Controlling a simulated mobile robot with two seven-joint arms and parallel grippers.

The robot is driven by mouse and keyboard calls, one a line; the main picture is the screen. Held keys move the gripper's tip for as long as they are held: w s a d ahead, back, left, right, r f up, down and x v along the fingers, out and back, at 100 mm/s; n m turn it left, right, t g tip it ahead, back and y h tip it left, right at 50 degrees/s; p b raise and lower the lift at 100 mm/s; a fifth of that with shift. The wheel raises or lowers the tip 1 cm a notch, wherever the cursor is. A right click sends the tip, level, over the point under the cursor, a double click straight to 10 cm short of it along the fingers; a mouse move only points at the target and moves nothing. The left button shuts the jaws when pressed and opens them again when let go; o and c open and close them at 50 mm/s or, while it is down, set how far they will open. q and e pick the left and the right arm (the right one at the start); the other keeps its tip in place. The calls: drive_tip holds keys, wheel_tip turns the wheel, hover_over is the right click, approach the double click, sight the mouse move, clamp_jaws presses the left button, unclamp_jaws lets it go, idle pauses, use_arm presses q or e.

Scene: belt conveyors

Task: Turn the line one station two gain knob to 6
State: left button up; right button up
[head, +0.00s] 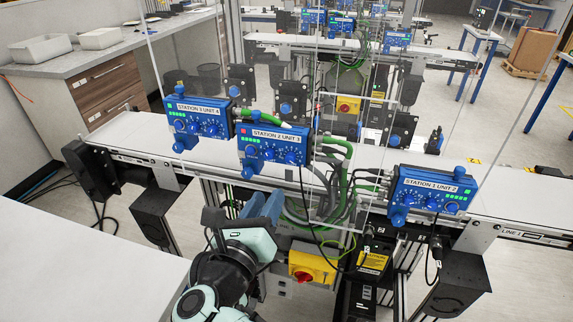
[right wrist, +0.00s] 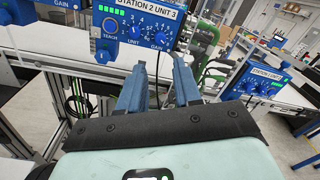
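The blue box labelled STATION 2 UNIT 3 (head: 273,146) is mounted on the near conveyor's front rail; it also shows at the top of the right wrist view (right wrist: 135,25). Its gain knob (right wrist: 161,39) is the blue knob at the box's right, above the word GAIN; its exact setting is too small to read. A unit knob (right wrist: 134,30) and a teach button (right wrist: 110,25) are left of it. My right gripper (head: 262,204) is below and in front of this box, its two blue fingers apart and empty. In the right wrist view the fingertips (right wrist: 159,61) are just below the gain knob, not touching it. My left gripper is not in view.
Similar boxes, STATION 3 UNIT 4 (head: 198,118) and STATION 1 UNIT 2 (head: 432,190), flank it on the LINE 1 conveyor (head: 360,165). Green cables (head: 338,165) hang right of the box. A yellow panel with a red switch (head: 312,267) is below. Clear panels stand above the belt.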

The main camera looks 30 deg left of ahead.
sight(289, 160)
drive_tip(key=w+p, duration=0.1)
drive_tip(key=w, duration=0.3)
drive_tip(key=w+a+p, duration=0.1)
drive_tip(key=w, duration=0.3)
drive_tip(key=w+a+p, duration=0.1)
drive_tip(key=w, duration=0.3)
drive_tip(key=shift+a, duration=0.15)
clamp_jaws()
